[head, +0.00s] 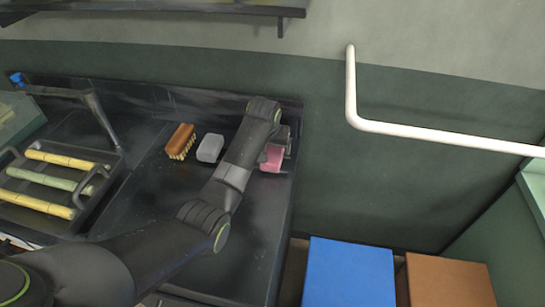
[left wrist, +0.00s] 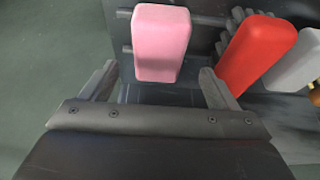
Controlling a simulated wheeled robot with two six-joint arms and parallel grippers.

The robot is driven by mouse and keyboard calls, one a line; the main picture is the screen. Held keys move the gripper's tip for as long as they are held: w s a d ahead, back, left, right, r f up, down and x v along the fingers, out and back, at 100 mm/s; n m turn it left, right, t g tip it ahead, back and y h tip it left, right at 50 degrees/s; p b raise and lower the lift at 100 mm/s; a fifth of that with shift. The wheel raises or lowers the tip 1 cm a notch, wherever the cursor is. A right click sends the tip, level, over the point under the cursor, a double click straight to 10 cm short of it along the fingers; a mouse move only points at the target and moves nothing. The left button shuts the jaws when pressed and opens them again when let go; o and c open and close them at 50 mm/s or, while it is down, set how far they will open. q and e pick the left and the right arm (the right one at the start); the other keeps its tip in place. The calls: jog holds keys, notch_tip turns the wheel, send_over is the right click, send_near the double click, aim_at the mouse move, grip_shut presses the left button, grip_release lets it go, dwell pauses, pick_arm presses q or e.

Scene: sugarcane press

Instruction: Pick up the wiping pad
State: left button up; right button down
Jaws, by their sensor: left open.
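A pink pad (head: 271,159), a rounded block, is at the right end of the dark counter; it also shows in the left wrist view (left wrist: 161,42). My left gripper (head: 285,145) is at the pad in the head view and partly covers it. In the left wrist view my left gripper (left wrist: 157,72) is open, with one finger on each side of the pad's near end. No finger is seen pressed on the pad. A red block (left wrist: 258,52) and a light grey block (left wrist: 298,62) stand beside it. My right gripper is not in view.
The grey block (head: 210,148) and a brown brush (head: 181,141) lie left of my arm. A tray (head: 88,206) with cane pieces is farther left. A white rail (head: 430,133) is on the wall. Blue (head: 348,272) and brown (head: 449,281) boxes are lower right.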

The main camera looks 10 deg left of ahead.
aim_at(272, 153)
pick_arm(q)
jog(key=shift+s+x, duration=0.2)
jog(key=shift+x, duration=2.35)
jog(key=shift+d+f, duration=0.1)
jog(key=shift+f, duration=0.25)
jog(key=c, duration=1.1)
jog(key=shift+o, duration=0.2)
jog(key=shift+r, duration=0.15)
notch_tip(272, 153, up, 10)
jog(key=shift+r, duration=0.15)
